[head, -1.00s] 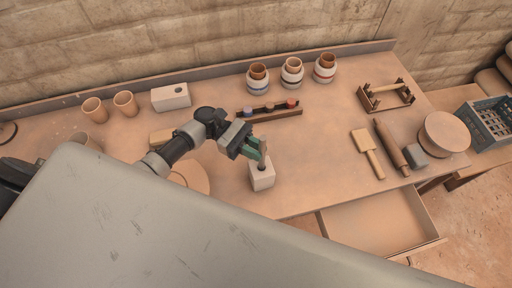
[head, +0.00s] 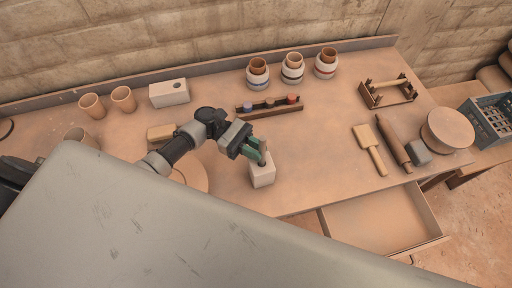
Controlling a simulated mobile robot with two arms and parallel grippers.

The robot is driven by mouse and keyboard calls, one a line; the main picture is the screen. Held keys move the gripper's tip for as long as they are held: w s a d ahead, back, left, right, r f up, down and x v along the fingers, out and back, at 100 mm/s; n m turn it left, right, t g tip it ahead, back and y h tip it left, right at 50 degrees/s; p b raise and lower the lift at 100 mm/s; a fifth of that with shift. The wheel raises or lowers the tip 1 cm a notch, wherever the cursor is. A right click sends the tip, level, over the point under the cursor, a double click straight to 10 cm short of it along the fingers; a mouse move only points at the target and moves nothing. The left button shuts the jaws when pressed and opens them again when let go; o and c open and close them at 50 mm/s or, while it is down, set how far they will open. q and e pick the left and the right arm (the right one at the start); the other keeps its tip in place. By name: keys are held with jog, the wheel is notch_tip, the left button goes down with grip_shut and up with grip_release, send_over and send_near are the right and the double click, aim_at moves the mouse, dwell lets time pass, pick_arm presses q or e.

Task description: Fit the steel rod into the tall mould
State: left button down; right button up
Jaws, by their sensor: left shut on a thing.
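The tall mould (head: 262,175) is a pale upright block standing on the table near the middle of the head view. My left gripper (head: 262,155) is right above its top, with green fingers shut on the steel rod (head: 264,159). Only a short dark piece of the rod shows between the fingers and the mould's top. Its lower end is at the top of the mould; I cannot tell how deep it sits in the hole. My right gripper is not in view.
A low pale block with a hole (head: 169,94) lies at the back left beside two clay cups (head: 124,99). A dark rack (head: 270,107) with coloured pieces lies behind the mould. A wooden paddle (head: 370,150) lies to the right. An open drawer (head: 380,226) juts from the front.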

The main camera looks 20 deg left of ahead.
pick_arm(q)
jog(key=shift+f+b, duration=0.9)
jog(key=shift+f, duration=0.3)
jog(key=c, duration=1)
grip_release()
jog(key=shift+w+a+f, duration=0.1)
jog(key=shift+a, duration=0.35)
jog(key=b+v, duration=0.3)
jog(key=v, duration=0.7)
jog(key=shift+b, duration=0.35)
